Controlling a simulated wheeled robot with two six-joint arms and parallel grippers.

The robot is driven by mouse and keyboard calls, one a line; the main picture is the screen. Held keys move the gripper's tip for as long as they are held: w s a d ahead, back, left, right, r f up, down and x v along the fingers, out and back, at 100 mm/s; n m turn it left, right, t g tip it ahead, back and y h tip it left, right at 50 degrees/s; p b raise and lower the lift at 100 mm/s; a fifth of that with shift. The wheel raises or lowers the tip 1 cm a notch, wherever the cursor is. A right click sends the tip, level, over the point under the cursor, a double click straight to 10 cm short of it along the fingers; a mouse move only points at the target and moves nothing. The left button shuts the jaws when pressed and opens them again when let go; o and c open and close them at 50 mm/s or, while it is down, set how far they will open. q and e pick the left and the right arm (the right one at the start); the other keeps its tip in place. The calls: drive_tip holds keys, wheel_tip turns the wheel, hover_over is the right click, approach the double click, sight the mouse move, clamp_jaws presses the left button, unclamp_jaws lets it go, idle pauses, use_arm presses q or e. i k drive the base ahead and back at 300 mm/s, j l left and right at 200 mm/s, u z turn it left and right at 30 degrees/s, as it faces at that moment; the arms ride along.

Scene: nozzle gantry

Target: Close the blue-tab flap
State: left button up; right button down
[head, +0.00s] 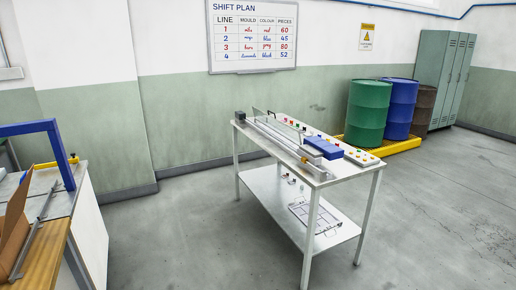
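A long grey rail machine (283,138) lies along the top of a white table (255,140) in the middle of the room. A blue block (323,148) sits at its near right end, and a small dark block (240,116) at its far left end. A thin raised edge stands along the rail, but it is too small to tell whether it is a flap. I cannot make out a flap with a blue tab for sure. Neither of my grippers is in view.
A bench at left carries a blue frame (64,155) and a brown cardboard piece (14,225). A control panel (362,157) sits on the table's right end. Green (367,112) and blue (399,108) drums stand behind. The grey floor around the table is clear.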

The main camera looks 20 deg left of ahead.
sight(15, 207)
drive_tip(key=i+j+u, duration=0.25)
drive_tip(key=u, duration=0.25)
drive_tip(key=i+u, duration=0.8)
drive_tip(key=u, duration=0.15)
drive_tip(key=i+l+u, duration=0.15)
drive_tip(key=i+u, duration=0.3)
drive_tip(key=k, duration=0.1)
